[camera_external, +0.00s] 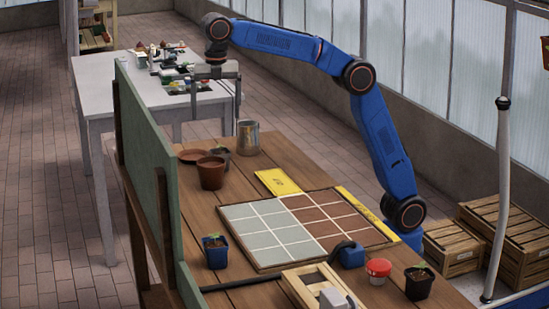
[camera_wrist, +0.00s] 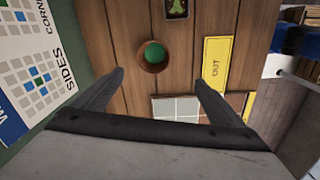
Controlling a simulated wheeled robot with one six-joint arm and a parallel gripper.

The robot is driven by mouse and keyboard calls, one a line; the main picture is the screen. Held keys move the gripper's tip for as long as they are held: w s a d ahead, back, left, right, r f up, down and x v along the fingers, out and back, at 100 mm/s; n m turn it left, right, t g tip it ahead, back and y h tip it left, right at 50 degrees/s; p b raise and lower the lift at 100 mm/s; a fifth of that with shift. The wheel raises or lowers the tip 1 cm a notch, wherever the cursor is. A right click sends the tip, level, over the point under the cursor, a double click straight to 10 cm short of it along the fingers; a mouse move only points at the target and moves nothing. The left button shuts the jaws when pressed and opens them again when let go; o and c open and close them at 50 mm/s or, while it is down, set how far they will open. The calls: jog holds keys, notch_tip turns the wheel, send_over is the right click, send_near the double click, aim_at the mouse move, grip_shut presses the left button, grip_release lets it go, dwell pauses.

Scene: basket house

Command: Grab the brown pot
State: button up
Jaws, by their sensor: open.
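The brown pot (camera_external: 211,173) stands upright on the wooden table, left of the yellow card. In the wrist view, a round brown pot (camera_wrist: 142,64) with something green inside shows from above, ahead of the fingertips and between their lines. My gripper (camera_external: 216,118) is open and empty, raised above the far end of the wooden table, apart from the pot. Its two spread fingers (camera_wrist: 159,78) show in the wrist view with nothing between them.
A brown saucer (camera_external: 190,156), a small dark pot (camera_external: 222,151) and a metal cup (camera_external: 248,140) stand close to the pot. A green board (camera_external: 147,150) rises along the table's left edge. A yellow card (camera_external: 277,181) and a tile grid (camera_external: 265,235) lie nearer the camera.

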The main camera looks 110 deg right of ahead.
aim_at(211, 163)
jog(key=shift+n, duration=0.4)
jog(key=f, duration=0.6)
jog(key=w+f, duration=0.1)
jog(key=f, duration=0.4)
jog(key=w+f, duration=0.1)
jog(key=f, duration=0.5)
jog(key=shift+d+f, duration=0.1)
jog(key=shift+f, duration=0.25)
jog(key=c, duration=1.2)
